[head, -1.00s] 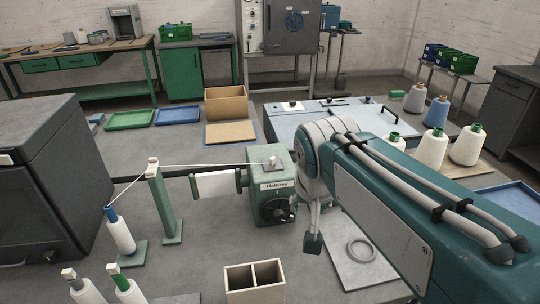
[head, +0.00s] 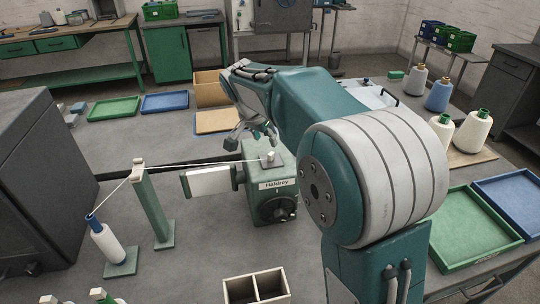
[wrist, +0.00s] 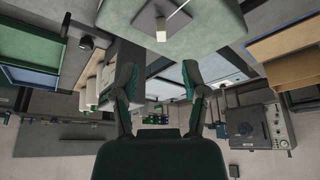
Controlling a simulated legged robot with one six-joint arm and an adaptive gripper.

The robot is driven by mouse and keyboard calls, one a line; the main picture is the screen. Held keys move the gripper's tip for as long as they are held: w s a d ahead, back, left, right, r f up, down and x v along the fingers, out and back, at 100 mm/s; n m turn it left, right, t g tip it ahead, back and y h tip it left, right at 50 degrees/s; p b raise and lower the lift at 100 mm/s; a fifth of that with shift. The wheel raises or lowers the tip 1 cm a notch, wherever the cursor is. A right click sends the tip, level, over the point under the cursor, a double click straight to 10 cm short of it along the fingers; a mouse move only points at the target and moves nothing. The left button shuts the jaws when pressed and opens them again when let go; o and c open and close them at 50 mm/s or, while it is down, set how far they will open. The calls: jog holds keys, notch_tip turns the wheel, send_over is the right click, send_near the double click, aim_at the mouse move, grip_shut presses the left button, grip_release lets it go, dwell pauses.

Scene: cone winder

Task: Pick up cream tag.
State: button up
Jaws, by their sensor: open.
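I cannot pick out a cream tag for certain. A small cream block (head: 269,157) stands on top of the green winder (head: 270,192) marked Haldrey, with thread running to it. The block also shows in the wrist view (wrist: 161,36), above the gap between my fingers. Another small cream piece (head: 138,163) caps the green guide post (head: 153,208). My gripper (head: 253,139) is above the back of the winder in the head view. In the wrist view its fingers (wrist: 159,72) are spread apart with nothing between them.
A threaded white cone (head: 108,244) stands front left. An open two-part box (head: 256,289) is at the front. A cardboard box (head: 210,88) stands behind the winder. Green (head: 468,228) and blue (head: 512,192) trays lie right. The thread spans from post to winder.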

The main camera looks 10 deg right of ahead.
aim_at(270, 153)
jog(key=x, duration=0.8)
jog(key=shift+w+a, duration=0.1)
jog(key=shift+w, duration=0.05)
grip_shut()
